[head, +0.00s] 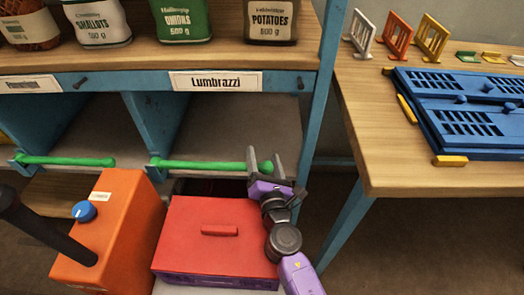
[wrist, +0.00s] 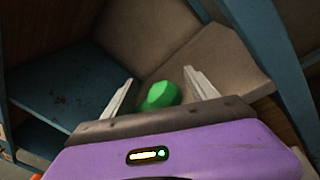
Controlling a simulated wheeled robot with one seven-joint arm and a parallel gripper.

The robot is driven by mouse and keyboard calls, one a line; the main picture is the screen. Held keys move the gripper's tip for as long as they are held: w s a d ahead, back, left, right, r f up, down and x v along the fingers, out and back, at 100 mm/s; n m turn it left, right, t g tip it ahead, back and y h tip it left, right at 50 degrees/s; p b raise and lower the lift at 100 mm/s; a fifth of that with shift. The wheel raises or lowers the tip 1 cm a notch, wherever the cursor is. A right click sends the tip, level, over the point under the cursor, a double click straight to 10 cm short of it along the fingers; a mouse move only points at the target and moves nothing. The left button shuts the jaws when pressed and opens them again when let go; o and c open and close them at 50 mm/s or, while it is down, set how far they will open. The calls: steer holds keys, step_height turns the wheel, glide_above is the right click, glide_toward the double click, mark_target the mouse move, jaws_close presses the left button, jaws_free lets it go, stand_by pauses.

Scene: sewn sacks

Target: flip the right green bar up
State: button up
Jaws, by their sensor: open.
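Two green bars lie across the fronts of the blue shelf compartments. The right green bar (head: 205,165) is level and ends in a round green knob at its right end. The left green bar (head: 65,160) is also level. My gripper (head: 265,160) is at the right bar's knobbed end, with its jaws open. In the wrist view, the green knob (wrist: 160,96) sits between the two spread fingers of my gripper (wrist: 158,92), closer to the middle than to either finger. I cannot tell whether a finger touches it.
A red lidded box (head: 218,245) and an orange box with a blue knob (head: 110,230) stand below the bars. A blue shelf post (head: 324,110) is close on the right. Sacks, including potatoes (head: 271,22), stand above. A wooden table (head: 375,150) holds a blue panel (head: 465,90).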

steer(key=shift+f, duration=0.1)
jaws_close()
stand_by(0.3)
